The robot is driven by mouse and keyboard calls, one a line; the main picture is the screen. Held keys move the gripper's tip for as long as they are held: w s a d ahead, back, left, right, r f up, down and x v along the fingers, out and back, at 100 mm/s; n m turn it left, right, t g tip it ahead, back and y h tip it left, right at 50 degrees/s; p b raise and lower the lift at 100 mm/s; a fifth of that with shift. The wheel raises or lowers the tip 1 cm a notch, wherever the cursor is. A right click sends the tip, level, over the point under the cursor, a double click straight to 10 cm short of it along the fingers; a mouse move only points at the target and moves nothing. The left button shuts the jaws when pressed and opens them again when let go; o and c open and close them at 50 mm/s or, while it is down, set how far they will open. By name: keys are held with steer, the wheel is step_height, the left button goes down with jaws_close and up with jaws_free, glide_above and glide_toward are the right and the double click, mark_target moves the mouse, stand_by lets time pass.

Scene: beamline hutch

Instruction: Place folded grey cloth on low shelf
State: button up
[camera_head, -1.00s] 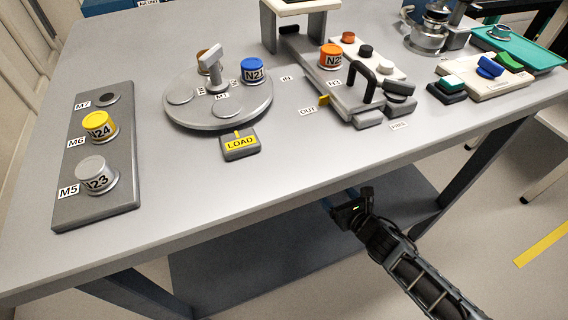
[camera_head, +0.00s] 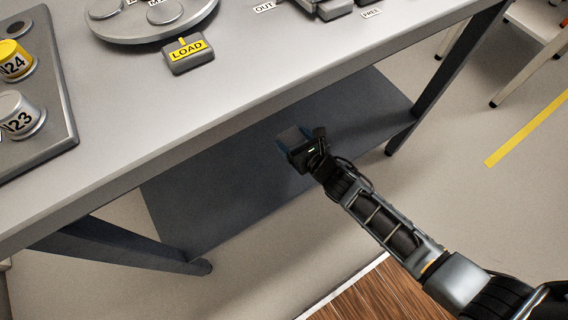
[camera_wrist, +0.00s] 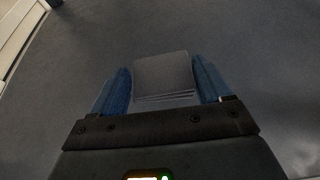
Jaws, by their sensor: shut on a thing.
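The folded grey cloth (camera_wrist: 162,76) is between the two blue fingers of my gripper (camera_wrist: 163,86) in the wrist view, its layered edge facing the camera. In the head view the cloth (camera_head: 291,136) is a small dark shape at the tip of my gripper (camera_head: 290,145), partly hidden by it. The gripper is shut on the cloth, over the dark grey low shelf (camera_head: 215,190) under the table. Whether the cloth touches the shelf I cannot tell. The bare shelf surface (camera_wrist: 75,60) fills most of the wrist view.
The table top (camera_head: 240,75) overhangs the shelf. Table legs stand at the left (camera_head: 130,245) and right (camera_head: 440,85) of it. The shelf looks clear around my gripper. A LOAD block (camera_head: 188,53) and a round platform (camera_head: 150,22) sit on the table top.

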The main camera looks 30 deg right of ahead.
mark_target(284, 167)
steer(key=a+f+b, duration=0.1)
steer(key=s+a+f+b, duration=0.1)
steer(key=b, duration=0.1)
steer(key=shift+s+a+f, duration=0.1)
steer(key=shift+a+f, duration=0.05)
steer(key=shift+a, duration=0.25)
steer(key=shift+s+a+f+b, duration=0.15)
steer(key=shift+a+b, duration=0.15)
steer(key=shift+a, duration=0.1)
steer(key=shift+s+a+f+b, duration=0.1)
steer(key=shift+a+f+b, duration=0.05)
steer(key=shift+a+b, duration=0.2)
steer(key=shift+f+b, duration=1.2)
steer(key=shift+f, duration=0.7)
steer(key=shift+f, duration=0.1)
steer(key=o, duration=1)
steer(key=shift+c, duration=0.2)
